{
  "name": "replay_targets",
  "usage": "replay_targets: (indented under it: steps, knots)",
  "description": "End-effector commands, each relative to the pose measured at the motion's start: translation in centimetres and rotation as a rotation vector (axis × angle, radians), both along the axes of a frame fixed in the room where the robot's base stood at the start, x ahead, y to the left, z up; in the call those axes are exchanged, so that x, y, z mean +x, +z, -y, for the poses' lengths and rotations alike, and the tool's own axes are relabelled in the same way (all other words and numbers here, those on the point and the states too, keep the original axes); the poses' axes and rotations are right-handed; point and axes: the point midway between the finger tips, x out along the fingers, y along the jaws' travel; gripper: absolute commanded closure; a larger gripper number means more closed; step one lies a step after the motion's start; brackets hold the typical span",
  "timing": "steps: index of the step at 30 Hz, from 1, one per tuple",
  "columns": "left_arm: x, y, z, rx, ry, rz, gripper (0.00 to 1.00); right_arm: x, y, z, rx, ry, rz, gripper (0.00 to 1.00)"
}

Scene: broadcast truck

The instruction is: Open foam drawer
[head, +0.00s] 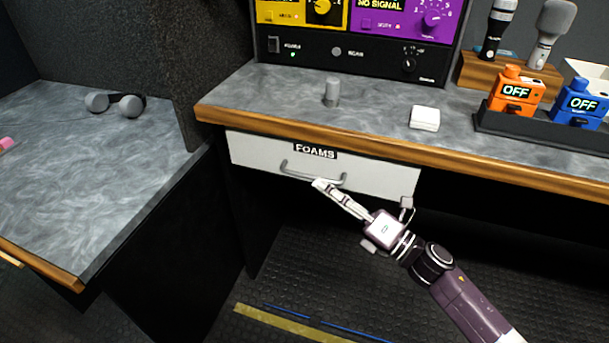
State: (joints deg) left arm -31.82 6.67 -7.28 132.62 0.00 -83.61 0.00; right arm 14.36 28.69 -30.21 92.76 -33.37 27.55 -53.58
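The white drawer (250,151) is set under the wood-edged counter and bears a black FOAMS label (315,151). Its front appears flush beneath the counter, with no interior showing. A grey bar handle (296,174) is fixed across its front. My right gripper (320,184) reaches in from the lower right. Its fingertips overlap the handle bar near its middle. The fingers appear close together in line, and I cannot tell whether the bar is between them. My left gripper is not in view.
On the counter (270,98) are a grey cylinder (332,91), a white block (424,118) and orange (515,92) and blue (577,103) OFF units. Headphones (116,103) lie on the left desk (60,190).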

Motion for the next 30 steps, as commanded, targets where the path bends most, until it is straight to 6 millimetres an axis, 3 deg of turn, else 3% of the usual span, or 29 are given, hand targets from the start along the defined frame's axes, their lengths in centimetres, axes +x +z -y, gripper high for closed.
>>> replay_targets:
  steps: [6,11,20,24,30]
  knots:
    - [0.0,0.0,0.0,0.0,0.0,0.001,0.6,2.1,0.8,-2.8,0.001,0.0,0.001,0.84]
    - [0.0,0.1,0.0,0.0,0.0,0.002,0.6,2.9,1.0,-3.8,0.001,-0.001,-0.001,0.84]
    - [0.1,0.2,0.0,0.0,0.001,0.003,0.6,3.1,1.1,-4.1,0.001,-0.001,-0.001,0.84]
    - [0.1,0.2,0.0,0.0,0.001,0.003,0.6,3.1,1.1,-4.0,0.001,-0.001,-0.001,0.99]
    - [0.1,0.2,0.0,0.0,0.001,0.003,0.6,3.1,1.1,-4.0,0.001,-0.001,-0.001,1.0]
